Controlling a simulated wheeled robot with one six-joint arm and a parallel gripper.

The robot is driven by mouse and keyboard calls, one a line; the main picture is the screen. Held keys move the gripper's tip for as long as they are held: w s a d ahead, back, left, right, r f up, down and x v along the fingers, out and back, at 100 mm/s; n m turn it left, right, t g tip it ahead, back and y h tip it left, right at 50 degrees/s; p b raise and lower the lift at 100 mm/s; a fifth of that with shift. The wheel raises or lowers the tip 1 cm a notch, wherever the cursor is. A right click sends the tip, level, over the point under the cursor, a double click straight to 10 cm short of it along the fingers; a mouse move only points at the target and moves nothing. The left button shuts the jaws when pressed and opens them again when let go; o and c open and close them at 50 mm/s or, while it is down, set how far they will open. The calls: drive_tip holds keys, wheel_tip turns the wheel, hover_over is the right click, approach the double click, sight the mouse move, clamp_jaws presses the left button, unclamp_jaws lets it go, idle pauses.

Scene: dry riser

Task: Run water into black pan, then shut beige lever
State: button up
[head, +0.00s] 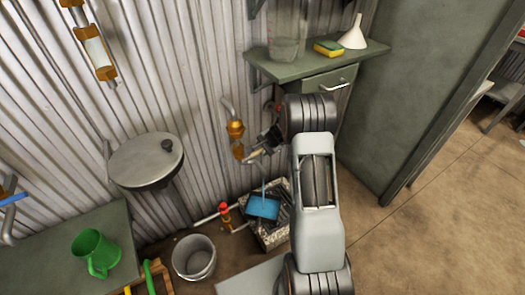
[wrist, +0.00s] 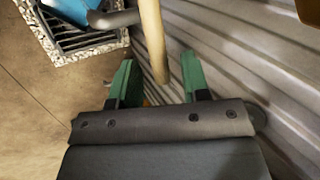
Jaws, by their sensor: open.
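The beige lever (head: 254,156) sits on a brass valve (head: 236,130) on the wall pipe. In the wrist view the lever (wrist: 152,40) runs down between my green fingers. My gripper (head: 264,145) is open, and its fingers (wrist: 157,62) stand apart on either side of the lever; I cannot tell whether either touches it. A thin blue stream (head: 264,188) falls into the pan (head: 262,218), which is filled with blue water, so little of its dark body shows. The blue water (wrist: 72,8) also shows at the wrist view's top edge, beside a grey spout (wrist: 115,18).
The pan stands on a grated drain (head: 280,234). A red valve (head: 225,212) and a grey bucket (head: 194,257) are left of it. A shelf (head: 375,50) holds a sponge and funnel. A green jug (head: 93,252) stands on the left bench. Open floor lies right.

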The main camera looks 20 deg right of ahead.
drive_tip(key=shift+x, duration=1)
clamp_jaws()
